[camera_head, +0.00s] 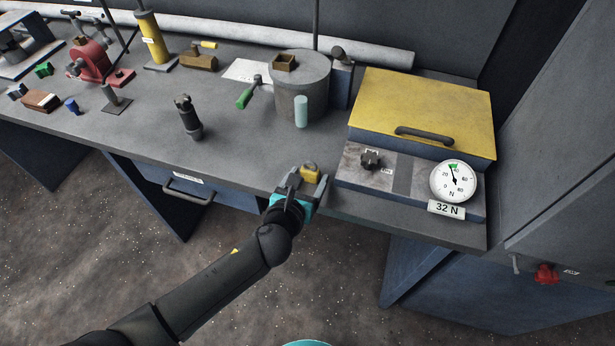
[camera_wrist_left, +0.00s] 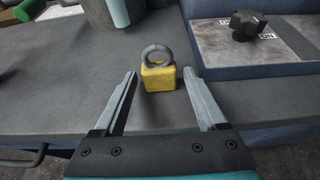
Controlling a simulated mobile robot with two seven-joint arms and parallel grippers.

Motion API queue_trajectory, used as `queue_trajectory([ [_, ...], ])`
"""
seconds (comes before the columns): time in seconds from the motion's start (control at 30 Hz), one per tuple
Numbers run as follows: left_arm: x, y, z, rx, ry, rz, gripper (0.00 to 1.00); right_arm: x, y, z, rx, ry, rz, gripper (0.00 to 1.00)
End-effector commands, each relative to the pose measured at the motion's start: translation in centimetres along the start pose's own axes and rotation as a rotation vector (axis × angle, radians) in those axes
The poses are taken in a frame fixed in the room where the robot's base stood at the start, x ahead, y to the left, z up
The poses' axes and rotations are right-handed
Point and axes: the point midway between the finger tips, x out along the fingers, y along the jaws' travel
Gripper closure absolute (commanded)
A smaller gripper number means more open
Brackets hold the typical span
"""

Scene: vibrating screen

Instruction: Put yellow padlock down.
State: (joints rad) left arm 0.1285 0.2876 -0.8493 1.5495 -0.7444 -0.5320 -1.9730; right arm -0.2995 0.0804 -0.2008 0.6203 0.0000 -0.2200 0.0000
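The yellow padlock (camera_head: 311,173) sits near the front edge of the grey bench, left of the machine with the gauge. In the left wrist view the padlock (camera_wrist_left: 158,76) stands upright on the bench top with its grey shackle up. My left gripper (camera_head: 306,184) is open, its fingers pointing at the padlock. In the left wrist view, my left gripper (camera_wrist_left: 157,82) has one finger on each side of the padlock, with a clear gap between each finger and the yellow body. My right gripper is not in view.
The gauge machine (camera_head: 410,180) with a yellow lid stands just right of the padlock. A grey cylinder (camera_head: 300,85) with a green-handled tool stands behind. A dark upright tool (camera_head: 188,118) is further left. The bench between it and the padlock is clear.

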Motion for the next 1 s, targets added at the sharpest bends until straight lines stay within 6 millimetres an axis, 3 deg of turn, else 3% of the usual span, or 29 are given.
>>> queue_trajectory([
  [0.37,-0.1,0.0,0.4,0.0,-0.001,0.0,0.18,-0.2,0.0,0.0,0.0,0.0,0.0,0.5],
  [0.47,-1.0,0.0,0.3,0.0,0.001,-0.001,0.18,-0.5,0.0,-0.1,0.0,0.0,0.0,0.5],
  [1.0,-10.4,0.0,0.3,0.001,0.002,-0.001,0.18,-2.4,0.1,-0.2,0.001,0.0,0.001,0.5],
])
